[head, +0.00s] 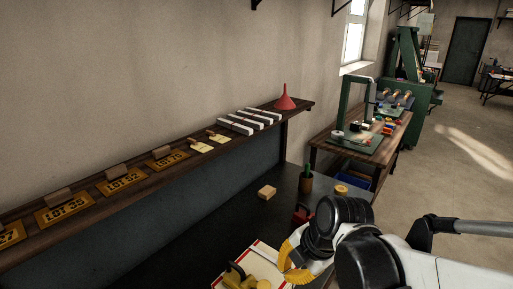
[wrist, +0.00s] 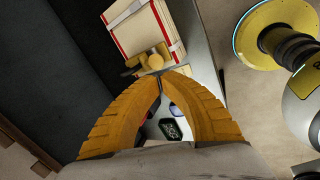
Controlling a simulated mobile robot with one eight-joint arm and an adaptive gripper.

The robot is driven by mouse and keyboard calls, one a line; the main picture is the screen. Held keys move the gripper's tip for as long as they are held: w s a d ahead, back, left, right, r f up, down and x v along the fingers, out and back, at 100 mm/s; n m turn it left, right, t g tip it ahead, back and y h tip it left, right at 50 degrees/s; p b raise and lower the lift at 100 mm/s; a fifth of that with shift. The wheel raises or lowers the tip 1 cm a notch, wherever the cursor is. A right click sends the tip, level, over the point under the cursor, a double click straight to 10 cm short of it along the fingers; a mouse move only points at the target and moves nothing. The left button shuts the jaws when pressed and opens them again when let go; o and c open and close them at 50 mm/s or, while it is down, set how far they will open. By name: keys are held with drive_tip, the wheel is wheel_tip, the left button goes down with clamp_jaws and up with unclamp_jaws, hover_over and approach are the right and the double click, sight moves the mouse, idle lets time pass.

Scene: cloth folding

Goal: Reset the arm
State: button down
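My gripper (head: 287,270) is low at the bottom of the head view, just right of a white cloth with a red border (head: 262,250). In the wrist view the two ribbed orange fingers of my gripper (wrist: 160,74) meet at their tips, and no cloth shows between them. The cloth (wrist: 135,25) looks folded and flat there, beyond the fingertips. A yellow object with a round knob (wrist: 155,61) lies at its near edge, by the fingertips; I cannot tell whether they touch.
A wooden shelf (head: 130,195) with lot plates and a red funnel (head: 285,98) runs along the wall. A small worktable (head: 362,140) stands behind. Floor at right is open.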

drive_tip(key=s+d+f+m+t+h+b, duration=0.1)
drive_tip(key=s+d+m+t+b, duration=0.1)
drive_tip(key=m, duration=1)
drive_tip(key=s+d+f+m+t+h+b, duration=0.1)
drive_tip(key=s+d+m+h+b, duration=0.1)
drive_tip(key=s+d+m+b, duration=0.3)
drive_tip(key=d+m+b, duration=0.1)
drive_tip(key=d+m, duration=0.3)
drive_tip(key=m, duration=0.4)
drive_tip(key=shift+s+d+f+t, duration=0.15)
drive_tip(key=shift+f+t, duration=0.1)
drive_tip(key=shift+t, duration=0.15)
